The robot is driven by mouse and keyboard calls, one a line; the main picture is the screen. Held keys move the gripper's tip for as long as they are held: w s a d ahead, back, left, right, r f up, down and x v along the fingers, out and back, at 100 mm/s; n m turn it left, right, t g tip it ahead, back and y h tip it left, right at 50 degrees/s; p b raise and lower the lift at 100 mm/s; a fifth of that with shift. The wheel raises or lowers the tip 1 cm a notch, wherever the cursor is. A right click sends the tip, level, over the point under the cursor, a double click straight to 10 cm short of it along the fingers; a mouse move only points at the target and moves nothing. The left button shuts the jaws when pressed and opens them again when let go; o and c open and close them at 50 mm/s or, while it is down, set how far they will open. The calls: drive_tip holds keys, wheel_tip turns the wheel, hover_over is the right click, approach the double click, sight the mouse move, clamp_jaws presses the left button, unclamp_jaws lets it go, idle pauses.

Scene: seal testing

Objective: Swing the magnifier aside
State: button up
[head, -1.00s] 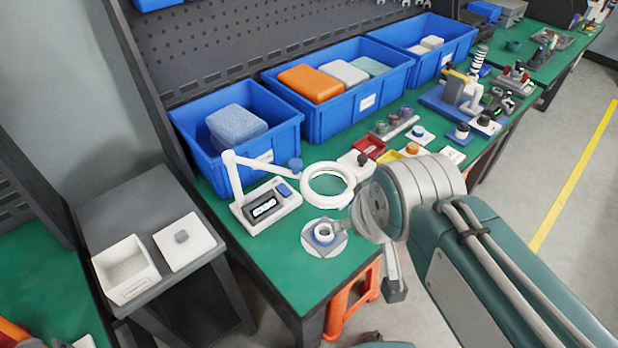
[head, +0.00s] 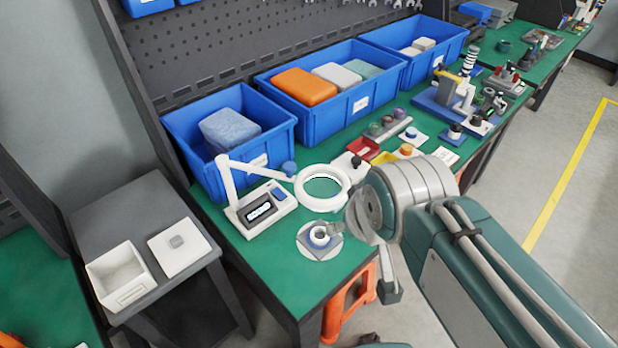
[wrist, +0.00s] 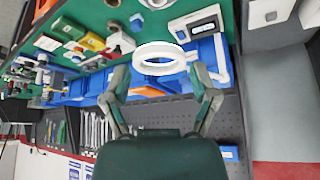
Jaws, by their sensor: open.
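The magnifier has a white ring head (head: 320,204) on a jointed white arm (head: 228,178). Its base (head: 262,208), with a dark display and a blue part, stands on the green bench. The ring hangs above the bench, left of my arm's wrist in the head view. In the wrist view the white ring (wrist: 139,62) lies across the space between the two fingertips of my gripper (wrist: 160,70). The fingers are spread, and I cannot tell whether either touches the ring. In the head view my fingers are mostly hidden behind my wrist.
A round plate (head: 308,252) with a blue-and-white ring part (head: 320,236) lies on the bench below the magnifier. Blue bins (head: 285,145) line the back. Red (head: 361,147) and yellow trays and small fixtures crowd the right. A white box (head: 122,280) sits on the grey side stand.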

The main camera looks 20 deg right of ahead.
wheel_tip(320, 180, up, 5)
drive_tip(key=n+g, duration=0.6)
drive_tip(key=n, duration=0.4)
hover_over(288, 165)
wheel_tip(288, 165, down, 10)
drive_tip(key=shift+f, duration=0.15)
clamp_jaws()
